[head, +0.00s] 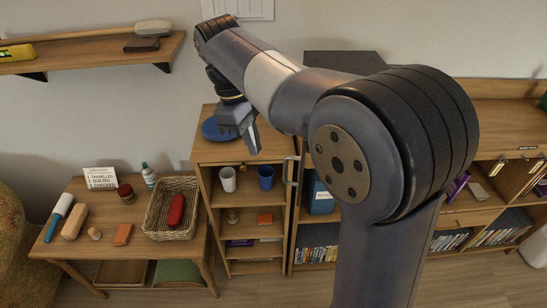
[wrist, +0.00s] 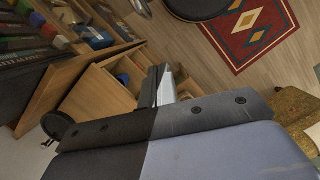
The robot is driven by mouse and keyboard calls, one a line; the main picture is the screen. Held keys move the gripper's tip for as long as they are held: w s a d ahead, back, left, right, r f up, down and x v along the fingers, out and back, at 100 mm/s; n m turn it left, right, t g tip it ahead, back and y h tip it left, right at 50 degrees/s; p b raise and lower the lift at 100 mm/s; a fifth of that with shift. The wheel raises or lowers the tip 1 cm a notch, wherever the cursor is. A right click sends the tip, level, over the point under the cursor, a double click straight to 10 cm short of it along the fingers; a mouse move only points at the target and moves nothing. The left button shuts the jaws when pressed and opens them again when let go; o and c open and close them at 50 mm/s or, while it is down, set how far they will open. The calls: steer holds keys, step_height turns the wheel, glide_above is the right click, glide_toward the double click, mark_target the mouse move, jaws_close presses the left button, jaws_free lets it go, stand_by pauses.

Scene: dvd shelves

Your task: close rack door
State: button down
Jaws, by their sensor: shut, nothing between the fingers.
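The rack (head: 212,153) is a narrow wooden cabinet in the middle of the head view, with its front open and its shelves showing. Its door (head: 290,205) appears swung open at the right side, seen nearly edge-on, with a grey bar handle (head: 291,172). My gripper (head: 254,143) is shut and empty. In the picture it lies over the upper front of the rack, left of the handle and apart from it. In the wrist view my shut fingers (wrist: 165,88) point toward the wooden rack (wrist: 97,92). How far they are from the door is unclear there.
A table with a basket (head: 155,222) stands left. My arm hides part of the shelving at right. A patterned rug (wrist: 250,30) lies on open floor.

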steer(key=d+f, duration=0.1)
steer(key=s+d+f, duration=0.2)
steer(key=d, duration=0.1)
steer(key=shift+s+d, duration=0.1)
steer(key=shift+s, duration=0.1)
steer(key=shift+d, duration=0.1)
stand_by(0.3)
